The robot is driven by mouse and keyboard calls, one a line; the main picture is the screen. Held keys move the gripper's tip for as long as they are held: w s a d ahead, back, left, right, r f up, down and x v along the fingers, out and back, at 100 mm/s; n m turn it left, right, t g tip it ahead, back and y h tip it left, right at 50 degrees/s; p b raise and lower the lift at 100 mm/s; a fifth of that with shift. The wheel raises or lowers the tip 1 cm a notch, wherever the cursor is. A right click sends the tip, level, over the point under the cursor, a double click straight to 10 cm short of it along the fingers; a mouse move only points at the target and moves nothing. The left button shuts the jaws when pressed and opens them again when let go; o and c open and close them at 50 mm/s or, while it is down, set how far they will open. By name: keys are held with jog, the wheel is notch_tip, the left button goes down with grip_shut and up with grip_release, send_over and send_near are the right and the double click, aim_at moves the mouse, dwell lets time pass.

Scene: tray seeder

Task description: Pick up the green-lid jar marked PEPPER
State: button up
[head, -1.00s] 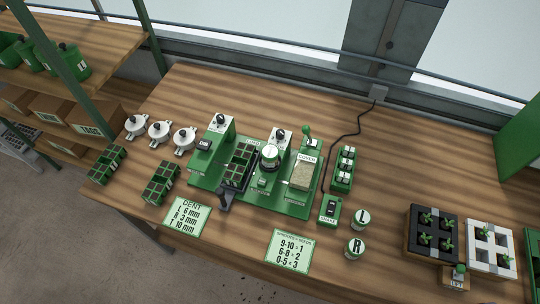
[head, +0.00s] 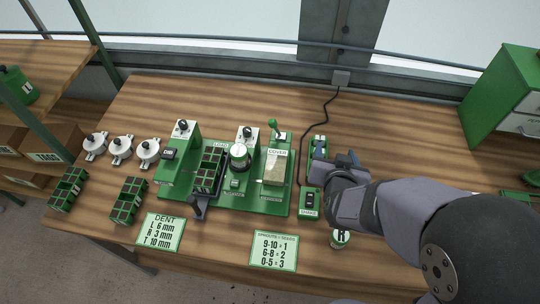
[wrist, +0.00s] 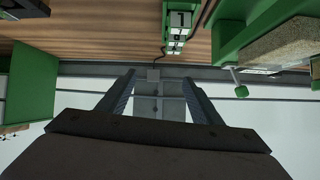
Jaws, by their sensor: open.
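I cannot make out a green-lid jar marked PEPPER in either view. A jar with a pale lid marked R (head: 340,238) stands at the front of the table, partly behind my arm. My gripper (head: 337,158) is over the table, right of the green seeder machine and by the narrow green holder, seen from behind. In the wrist view my gripper (wrist: 159,85) has its two fingers apart, with nothing between them. A green jar (head: 18,85) sits on the left shelf; its marking is unreadable.
The green seeder base (head: 265,205) fills the middle of the table. Beside it are a SHAKE switch box (head: 309,203), two sign cards (head: 161,232), green cell trays (head: 130,200) and white round parts (head: 121,149). A green drawer cabinet (head: 510,95) stands at right. Bare wood lies behind the machine.

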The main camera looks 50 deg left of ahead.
aim_at(238, 159)
jog(key=s+a+n+y, duration=0.1)
jog(key=s+a, duration=0.2)
jog(key=s, duration=0.2)
jog(key=s+a+n+t+y+b, duration=0.1)
jog(key=s+a+y, duration=0.1)
jog(key=s+a, duration=0.2)
jog(key=s+a+r+n+y, duration=0.1)
jog(key=s+a+y, duration=0.1)
jog(key=s, duration=0.4)
jog(key=shift+a+r, duration=0.1)
jog(key=shift+a, duration=0.6)
jog(key=s, duration=0.2)
jog(key=s+y, duration=0.1)
jog(key=s, duration=0.2)
jog(key=s+n+y+b, duration=0.1)
jog(key=s, duration=0.1)
jog(key=shift+s+a+r+t, duration=0.3)
jog(key=shift+a+r, duration=0.05)
jog(key=shift+r, duration=0.05)
jog(key=f, duration=0.1)
jog(key=s+d+f, duration=0.1)
jog(key=shift+s+f, duration=0.2)
jog(key=shift+f, duration=0.2)
jog(key=shift+w+p+x, duration=0.25)
jog(key=shift+p+x, duration=1.8)
jog(key=shift+x, duration=1.05)
jog(key=shift+w+a+f, duration=0.2)
jog(key=shift+w+a, duration=0.15)
jog(key=shift+a, duration=0.05)
jog(key=c, duration=1.2)
